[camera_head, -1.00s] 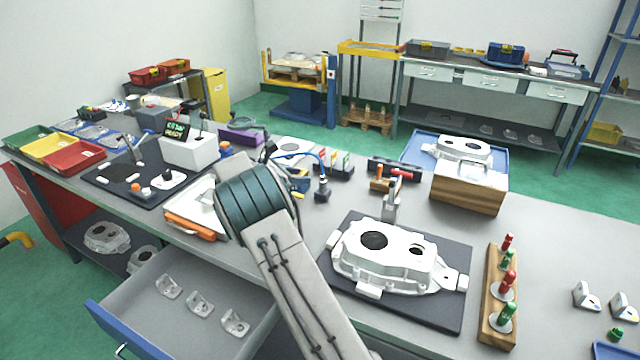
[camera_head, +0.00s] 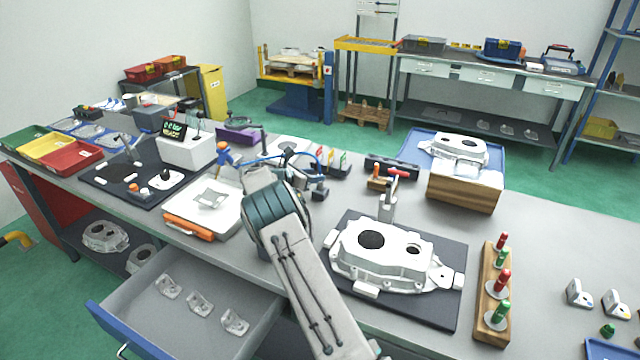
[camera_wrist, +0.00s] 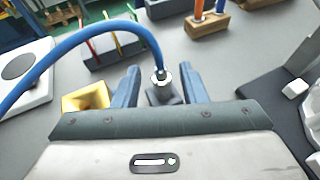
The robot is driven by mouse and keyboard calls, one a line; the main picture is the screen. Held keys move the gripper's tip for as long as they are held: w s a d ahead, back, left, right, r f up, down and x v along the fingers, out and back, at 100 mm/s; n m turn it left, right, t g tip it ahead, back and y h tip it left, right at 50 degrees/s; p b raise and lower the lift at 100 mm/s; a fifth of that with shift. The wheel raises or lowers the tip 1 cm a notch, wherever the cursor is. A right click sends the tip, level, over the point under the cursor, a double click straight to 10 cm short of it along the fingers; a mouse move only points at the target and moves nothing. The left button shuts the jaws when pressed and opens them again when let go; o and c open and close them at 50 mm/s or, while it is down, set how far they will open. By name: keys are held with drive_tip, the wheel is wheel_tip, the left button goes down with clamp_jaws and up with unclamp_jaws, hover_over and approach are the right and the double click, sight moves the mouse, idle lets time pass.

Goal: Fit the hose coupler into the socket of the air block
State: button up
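The blue hose (camera_wrist: 90,35) arcs in from the left in the wrist view and ends in the coupler (camera_wrist: 160,76), a small dark and pale fitting. The coupler stands at a dark grey block (camera_wrist: 163,95); I cannot tell how deep it sits in it, or whether this block is the air block. My gripper (camera_wrist: 158,72) has one finger on each side of the coupler and block, with gaps showing, so it looks open. In the head view the hose (camera_head: 312,156) comes down near the dark block (camera_head: 320,191), and my arm hides most of the gripper.
A yellow hollow box (camera_wrist: 86,97) is just left of my fingers. A rack with coloured tags (camera_head: 332,163) stands behind. A white casting (camera_head: 385,255) on a dark mat (camera_head: 450,305) is to the right. A white tray (camera_head: 205,210) lies left, above an open drawer (camera_head: 190,300).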

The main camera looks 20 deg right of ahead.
drive_tip(key=shift+p+x, duration=0.4)
drive_tip(key=shift+x, duration=1.55)
drive_tip(key=shift+a+f, duration=0.1)
drive_tip(key=shift+f, duration=0.1)
clamp_jaws()
drive_tip(key=shift+r, duration=0.1)
